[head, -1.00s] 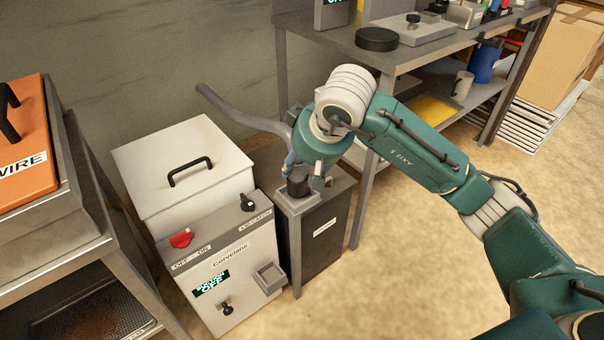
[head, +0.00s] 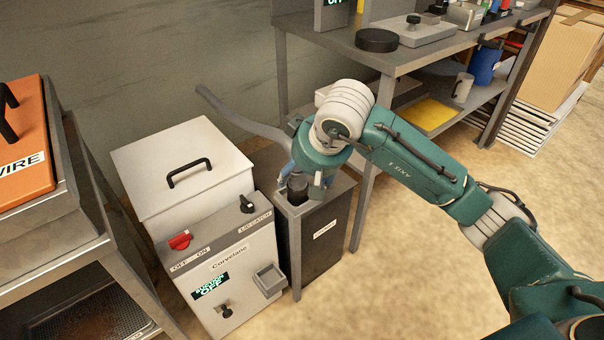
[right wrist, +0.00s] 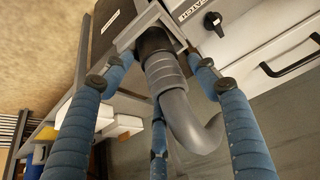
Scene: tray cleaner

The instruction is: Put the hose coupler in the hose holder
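The hose coupler (head: 297,186) is a dark upright cylinder at the end of a grey hose (head: 240,115). It stands in the grey square hose holder (head: 292,209) on the black cabinet beside the white machine. In the right wrist view, the coupler (right wrist: 163,72) is ribbed grey, and its black end sits within the holder's frame (right wrist: 128,38). My right gripper (head: 305,181) is at the coupler. Its blue fingers are spread on both sides of it, with visible gaps, in the right wrist view (right wrist: 160,80). My left gripper is out of view.
The white machine (head: 225,255), with a red knob and a lid handle, stands left of the holder. A metal bench (head: 340,45) stands behind at the right. An orange unit (head: 25,150) stands at far left. The floor at front right is clear.

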